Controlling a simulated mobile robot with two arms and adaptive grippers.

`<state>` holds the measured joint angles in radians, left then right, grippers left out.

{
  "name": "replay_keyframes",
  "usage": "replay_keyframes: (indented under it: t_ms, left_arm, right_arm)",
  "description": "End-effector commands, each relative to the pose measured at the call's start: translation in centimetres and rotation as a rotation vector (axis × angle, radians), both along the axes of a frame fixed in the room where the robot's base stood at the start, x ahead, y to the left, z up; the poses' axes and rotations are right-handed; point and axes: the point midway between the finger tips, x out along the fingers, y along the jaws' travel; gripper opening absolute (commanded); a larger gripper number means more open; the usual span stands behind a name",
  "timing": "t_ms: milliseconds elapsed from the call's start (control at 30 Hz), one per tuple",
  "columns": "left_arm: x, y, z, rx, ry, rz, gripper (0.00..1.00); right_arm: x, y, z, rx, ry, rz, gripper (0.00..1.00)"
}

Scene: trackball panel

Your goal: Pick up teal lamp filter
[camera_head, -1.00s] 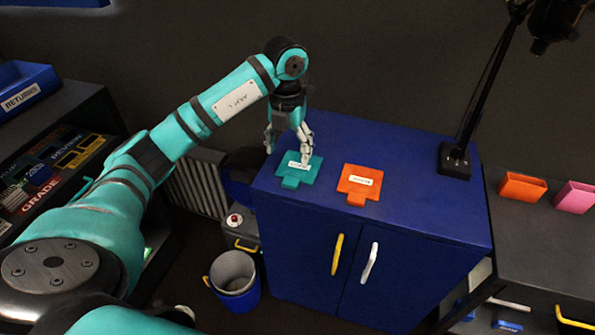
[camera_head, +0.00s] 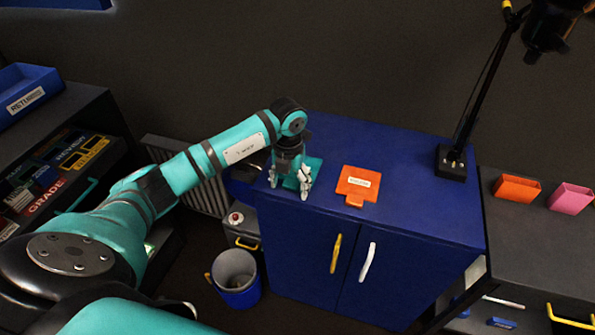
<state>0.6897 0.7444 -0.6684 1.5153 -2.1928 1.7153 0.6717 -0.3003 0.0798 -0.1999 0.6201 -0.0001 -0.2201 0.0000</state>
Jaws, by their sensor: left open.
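The teal lamp filter (camera_head: 313,166) lies flat on the blue cabinet top (camera_head: 420,205), near its left end. My left gripper (camera_head: 289,185) is open and points down over the filter, with a finger on either side of its near part. The gripper hides much of the filter and its label. I cannot tell whether the fingers touch it. My right gripper is not in view.
An orange filter (camera_head: 357,186) with a white label lies to the right on the cabinet. A black lamp stand (camera_head: 452,163) rises at the cabinet's right end. A blue bin (camera_head: 236,279) stands on the floor. Orange (camera_head: 517,188) and pink (camera_head: 570,198) holders sit far right.

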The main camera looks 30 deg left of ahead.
Motion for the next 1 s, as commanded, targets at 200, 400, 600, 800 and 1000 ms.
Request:
replay_keyframes:
  t_ms: [200,400,600,800,1000]
  left_arm:
    - [0.0,0.0,0.0,0.0,0.0,0.0,0.54]
    - [0.0,0.0,0.1,0.0,0.0,0.0,0.27]
    - [0.0,0.0,0.1,0.0,-0.001,0.0,0.15]
    - [0.1,0.0,0.3,-0.001,-0.002,-0.001,0.15]
    - [0.1,0.0,1.9,0.001,-0.005,-0.001,0.15]
  right_arm:
    - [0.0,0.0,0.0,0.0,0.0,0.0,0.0]
    - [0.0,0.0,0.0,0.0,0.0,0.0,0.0]
    - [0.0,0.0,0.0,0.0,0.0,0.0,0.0]
    - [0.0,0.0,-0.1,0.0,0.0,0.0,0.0]
    - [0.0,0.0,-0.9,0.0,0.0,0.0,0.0]
